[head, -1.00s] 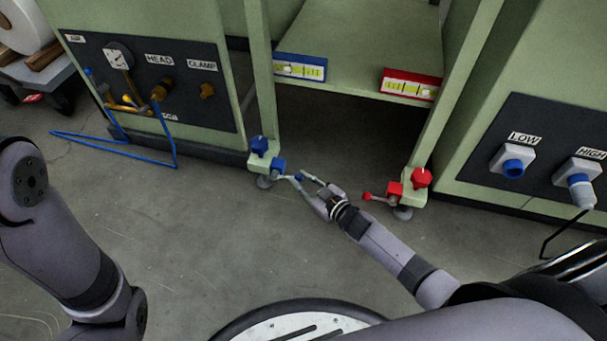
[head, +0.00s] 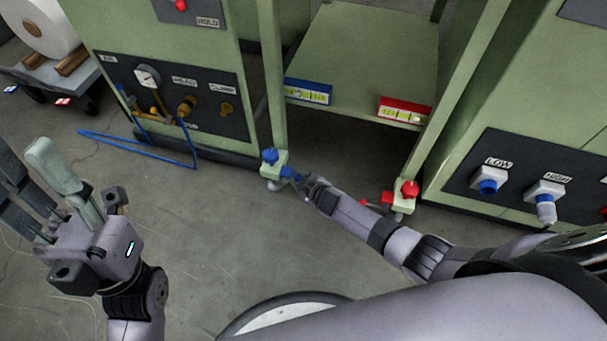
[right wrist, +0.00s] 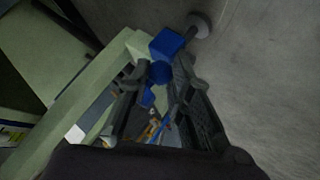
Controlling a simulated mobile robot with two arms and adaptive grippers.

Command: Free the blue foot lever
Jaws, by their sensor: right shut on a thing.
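The blue foot lever sits low on the left leg of the green frame, with a blue block (head: 287,171) and a separate blue knob (head: 269,155) above it. In the right wrist view the blue block (right wrist: 167,43) and the blue lever end (right wrist: 148,96) show between the dark fingers. My right gripper (head: 304,183) is shut on the blue lever; it also shows in the right wrist view (right wrist: 160,98). The fingers partly hide the lever. My left gripper (head: 42,165) is raised at the left, open and empty, well away from the lever.
A red foot lever (head: 375,204) with a red knob (head: 410,188) is on the right leg. A blue hose (head: 140,150) lies at the left. The floor between is clear.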

